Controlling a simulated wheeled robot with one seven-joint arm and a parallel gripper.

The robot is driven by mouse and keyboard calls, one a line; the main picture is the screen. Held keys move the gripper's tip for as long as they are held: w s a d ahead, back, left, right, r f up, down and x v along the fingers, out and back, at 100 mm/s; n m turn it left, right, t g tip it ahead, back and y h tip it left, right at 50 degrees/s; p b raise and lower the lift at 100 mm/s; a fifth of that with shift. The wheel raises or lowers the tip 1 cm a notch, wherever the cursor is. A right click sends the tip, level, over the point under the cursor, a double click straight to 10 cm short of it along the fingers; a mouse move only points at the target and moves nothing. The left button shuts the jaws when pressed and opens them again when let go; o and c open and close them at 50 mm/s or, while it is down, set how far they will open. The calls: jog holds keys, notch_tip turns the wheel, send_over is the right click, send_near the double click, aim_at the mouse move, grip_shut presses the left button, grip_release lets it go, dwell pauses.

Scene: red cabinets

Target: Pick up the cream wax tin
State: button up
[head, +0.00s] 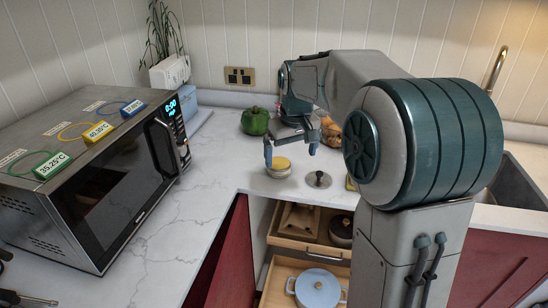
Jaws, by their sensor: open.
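A small round tin with a yellow top and a cream side (278,169) stands upright on the white counter, near its inner corner. It looks like the cream wax tin. My gripper (290,152) points down over the counter, just above or behind the tin. Its blue-grey fingers are spread apart, with nothing seen between them. The left finger shows close to the tin's upper left edge. I cannot tell from this view whether the fingers touch the tin or straddle it.
A metal lid-like disc with a knob (318,180) lies right of the tin. A microwave (95,165) fills the left. Open drawers below hold a blue-lidded pot (317,289). The counter between microwave and tin is clear.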

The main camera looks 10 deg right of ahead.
jog(key=n+p, duration=0.2)
send_over(279, 163)
jog(key=s, duration=0.3)
notch_tip(279, 163, down, 3)
jog(key=shift+y, duration=0.3)
jog(key=f, duration=0.3)
jog(key=w+f+p, duration=0.1)
jog(key=f, duration=0.2)
jog(key=w+f, duration=0.1)
jog(key=f, duration=0.2)
jog(key=shift+d, duration=0.1)
jog(key=shift+w+f+p, duration=0.2)
jog(key=shift+f+p, duration=0.15)
jog(key=shift+f, duration=0.5)
jog(key=shift+w+f+p, duration=0.15)
jog(key=shift+f+p, duration=0.2)
jog(key=shift+f, duration=0.5)
jog(key=shift+w+f+p, duration=0.2)
jog(key=shift+f+p, duration=0.15)
jog(key=shift+f, duration=0.5)
jog(key=c, duration=1.2)
